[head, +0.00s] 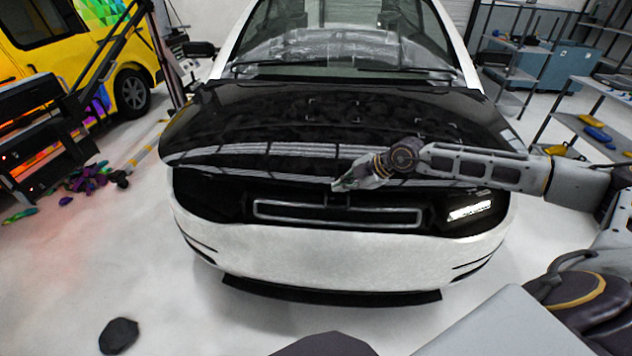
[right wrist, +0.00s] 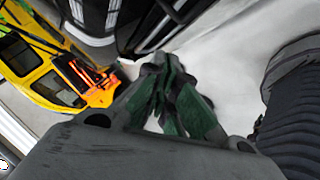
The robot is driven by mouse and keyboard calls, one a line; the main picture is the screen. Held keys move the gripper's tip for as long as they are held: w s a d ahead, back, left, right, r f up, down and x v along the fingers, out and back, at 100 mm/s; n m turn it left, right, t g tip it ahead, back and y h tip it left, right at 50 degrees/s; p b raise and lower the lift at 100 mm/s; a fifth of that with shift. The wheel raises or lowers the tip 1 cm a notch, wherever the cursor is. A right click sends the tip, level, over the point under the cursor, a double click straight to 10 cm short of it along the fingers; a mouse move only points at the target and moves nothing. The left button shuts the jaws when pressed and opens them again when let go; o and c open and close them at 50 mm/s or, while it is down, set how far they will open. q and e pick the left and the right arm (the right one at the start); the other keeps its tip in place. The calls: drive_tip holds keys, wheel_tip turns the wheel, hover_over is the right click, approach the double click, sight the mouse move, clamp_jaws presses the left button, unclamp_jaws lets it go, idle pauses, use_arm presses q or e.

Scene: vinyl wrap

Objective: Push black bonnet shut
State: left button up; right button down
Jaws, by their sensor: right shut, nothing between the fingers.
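The black bonnet (head: 300,115) lies over the front of the white car (head: 330,255), with a dark gap between its front edge and the grille. It looks slightly raised. My right gripper (head: 345,184) is at the bonnet's front edge, just right of the middle, with its fingers shut and empty. I cannot tell whether it touches the bonnet. In the right wrist view the shut green-padded fingers (right wrist: 162,75) point toward the dark car front (right wrist: 130,30). My left gripper is not in view.
A yellow van (head: 120,65) and a dark rack (head: 40,140) stand at the left. Coloured scraps (head: 90,178) lie beside the rack. A dark piece (head: 118,335) lies on the floor at front left. Metal shelves (head: 590,120) stand at the right. The floor before the car is mostly clear.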

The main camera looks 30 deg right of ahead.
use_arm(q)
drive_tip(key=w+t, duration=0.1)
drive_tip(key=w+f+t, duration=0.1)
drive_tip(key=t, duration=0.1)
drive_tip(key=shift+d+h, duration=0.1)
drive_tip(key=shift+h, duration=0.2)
use_arm(e)
drive_tip(key=w+r+m+t, duration=0.2)
drive_tip(key=w+r, duration=0.1)
drive_tip(key=shift+w+d+m, duration=0.1)
drive_tip(key=shift+w+m, duration=0.05)
drive_tip(key=shift+m, duration=0.15)
drive_tip(key=shift+w+f, duration=0.1)
drive_tip(key=shift+f, duration=0.05)
drive_tip(key=p, duration=0.1)
approach(307, 183)
drive_tip(key=shift+w+a, duration=0.65)
drive_tip(key=shift+a, duration=0.8)
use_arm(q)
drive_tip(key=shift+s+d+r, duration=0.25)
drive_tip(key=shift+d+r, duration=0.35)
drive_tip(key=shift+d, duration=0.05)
use_arm(e)
drive_tip(key=shift+w+d+f, duration=0.3)
drive_tip(key=shift+w+f, duration=0.15)
drive_tip(key=shift+f, duration=0.25)
drive_tip(key=shift+w+d+f, duration=0.3)
drive_tip(key=shift+w+f, duration=0.1)
drive_tip(key=shift+f, duration=0.35)
